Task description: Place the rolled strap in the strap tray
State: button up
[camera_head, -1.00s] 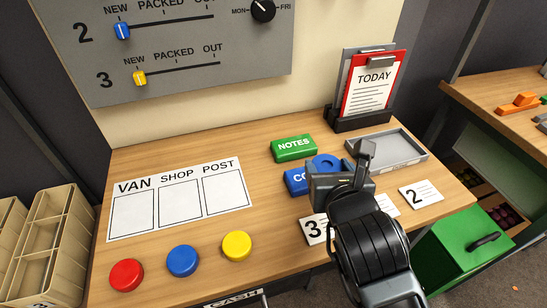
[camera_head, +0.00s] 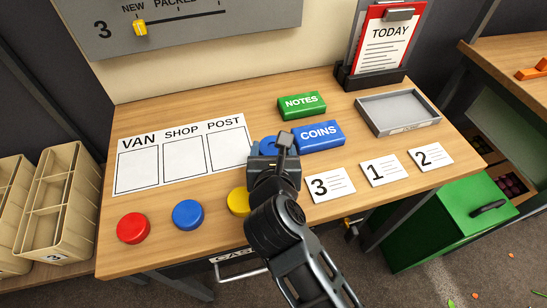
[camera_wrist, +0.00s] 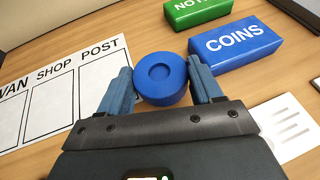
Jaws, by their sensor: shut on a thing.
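The rolled strap is a round blue roll with a dished middle, seen in the wrist view (camera_wrist: 161,76) between my two blue-grey fingertips. In the head view, part of the rolled strap (camera_head: 268,143) shows behind my gripper (camera_head: 272,153). My gripper, also in the wrist view (camera_wrist: 163,88), is shut on the roll, left of the COINS box. I cannot tell how high the roll is above the table. A shallow grey tray (camera_head: 404,128) with a front label too small to read stands at the right back of the table; it looks empty.
The blue COINS box (camera_head: 319,136) is close right of the roll, with the green NOTES box (camera_head: 301,105) behind. Cards 3 (camera_head: 328,185), 1 (camera_head: 381,172) and 2 (camera_head: 430,157) lie before the tray. The clipboard stand (camera_head: 370,78) is behind it.

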jog(key=shift+f, duration=1.5)
jog(key=o, duration=1)
jog(key=shift+f, duration=0.1)
jog(key=shift+o, duration=0.2)
jog(key=shift+s, duration=0.15)
jog(key=v, duration=1.1)
jog(key=shift+s+d+r, duration=0.1)
jog(key=shift+s+r, duration=0.2)
jog(key=shift+r, duration=0.05)
